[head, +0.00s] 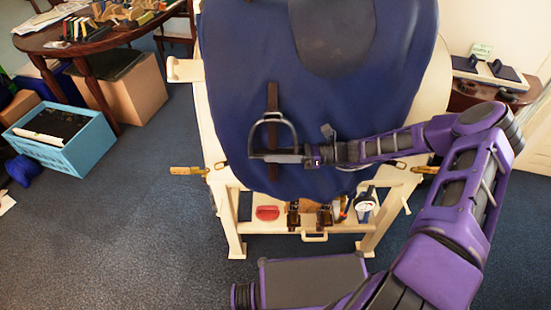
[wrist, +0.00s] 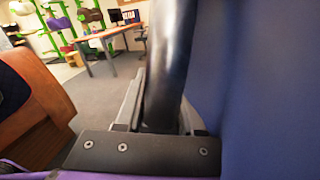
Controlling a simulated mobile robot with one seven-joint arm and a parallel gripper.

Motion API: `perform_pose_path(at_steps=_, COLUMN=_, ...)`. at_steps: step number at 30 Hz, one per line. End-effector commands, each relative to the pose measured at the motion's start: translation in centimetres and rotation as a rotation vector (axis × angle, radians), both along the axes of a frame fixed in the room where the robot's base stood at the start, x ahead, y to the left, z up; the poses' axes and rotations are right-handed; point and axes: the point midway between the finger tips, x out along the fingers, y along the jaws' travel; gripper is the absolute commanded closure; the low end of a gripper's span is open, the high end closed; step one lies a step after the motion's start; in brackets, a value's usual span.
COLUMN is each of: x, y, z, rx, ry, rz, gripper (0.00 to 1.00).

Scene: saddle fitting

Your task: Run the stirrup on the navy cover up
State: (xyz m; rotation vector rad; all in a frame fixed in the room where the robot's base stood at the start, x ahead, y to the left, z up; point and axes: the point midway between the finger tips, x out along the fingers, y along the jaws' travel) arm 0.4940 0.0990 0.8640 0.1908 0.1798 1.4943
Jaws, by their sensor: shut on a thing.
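The stirrup (head: 294,130) is a dark grey metal arch. It hangs low on a brown leather strap (head: 272,95) against the navy cover (head: 235,70) on the stand. My gripper (head: 278,157) reaches in from the right and is shut on the stirrup at its lower part. In the wrist view a dark, shiny bar of the stirrup (wrist: 170,55) stands between the fingers, close beside the navy cover (wrist: 255,80). The stirrup's tread is largely hidden by the fingers. The strap also shows below the gripper.
The cream stand (head: 225,215) has a lower shelf with a red item (head: 267,213) and several bottles and tools. Brass-ended straps stick out at both sides. A blue crate (head: 65,150) and a cluttered round table (head: 90,42) are at left. The carpet at front left is clear.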

Motion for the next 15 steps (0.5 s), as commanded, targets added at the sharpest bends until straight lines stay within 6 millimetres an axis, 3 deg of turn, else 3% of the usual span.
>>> perform_pose_path(at_steps=11, x=0.17, y=-0.10, z=0.31, rx=0.000, ry=-0.003, rz=-0.002, gripper=1.00)
perform_pose_path(at_steps=12, x=0.17, y=-0.10, z=0.30, rx=0.000, ry=-0.003, rz=-0.002, gripper=0.55)
perform_pose_path(at_steps=15, x=0.14, y=-0.09, z=0.27, rx=0.001, ry=-0.003, rz=-0.001, gripper=0.37)
